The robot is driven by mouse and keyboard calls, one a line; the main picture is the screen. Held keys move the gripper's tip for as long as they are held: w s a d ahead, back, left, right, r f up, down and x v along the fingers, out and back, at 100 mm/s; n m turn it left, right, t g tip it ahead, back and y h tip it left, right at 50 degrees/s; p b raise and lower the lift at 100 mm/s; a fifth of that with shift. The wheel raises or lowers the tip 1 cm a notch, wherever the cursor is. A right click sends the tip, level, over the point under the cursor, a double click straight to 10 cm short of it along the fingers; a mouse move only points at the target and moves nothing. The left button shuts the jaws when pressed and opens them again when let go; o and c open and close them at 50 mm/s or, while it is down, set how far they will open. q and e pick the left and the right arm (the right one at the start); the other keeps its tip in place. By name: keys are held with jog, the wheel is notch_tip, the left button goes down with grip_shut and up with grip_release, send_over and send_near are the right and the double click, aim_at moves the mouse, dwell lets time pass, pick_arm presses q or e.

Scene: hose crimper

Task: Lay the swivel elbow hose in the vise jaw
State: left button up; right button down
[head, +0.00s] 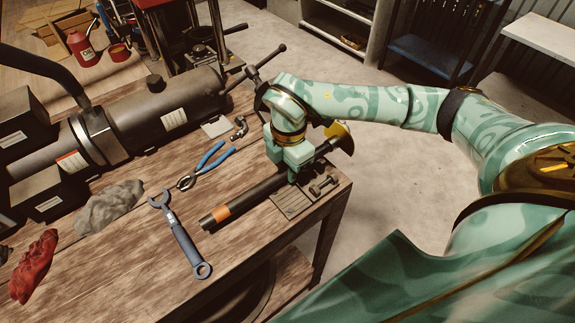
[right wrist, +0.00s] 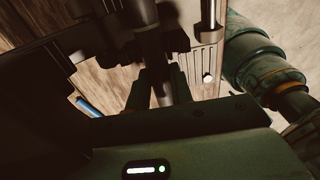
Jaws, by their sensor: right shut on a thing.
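A dark hose (head: 250,197) with an orange band runs slantwise at the front right of the bench. My right gripper (head: 292,174) is shut on this swivel elbow hose, over its upper part. The hose also shows between the fingers in the right wrist view (right wrist: 150,45). The vise jaw appears to be the small ridged metal plate (head: 291,204) with a bolt-like piece at the bench corner; its plate also shows in the right wrist view (right wrist: 203,68). The hose is beside the plate, and I cannot tell whether it touches it. The elbow end is not clearly visible. My left gripper is out of view.
A blue wrench (head: 182,240), blue-handled pliers (head: 208,163) and a small metal elbow fitting (head: 239,128) lie left of the hose. The bench edge is close on the right.

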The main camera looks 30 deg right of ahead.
jog(key=c, duration=1.1)
grip_release()
jog(key=shift+c, duration=0.2)
notch_tip(320, 180, up, 16)
jog(key=p, duration=0.1)
jog(key=shift+d+r+p, duration=0.15)
jog(key=shift+p, duration=0.25)
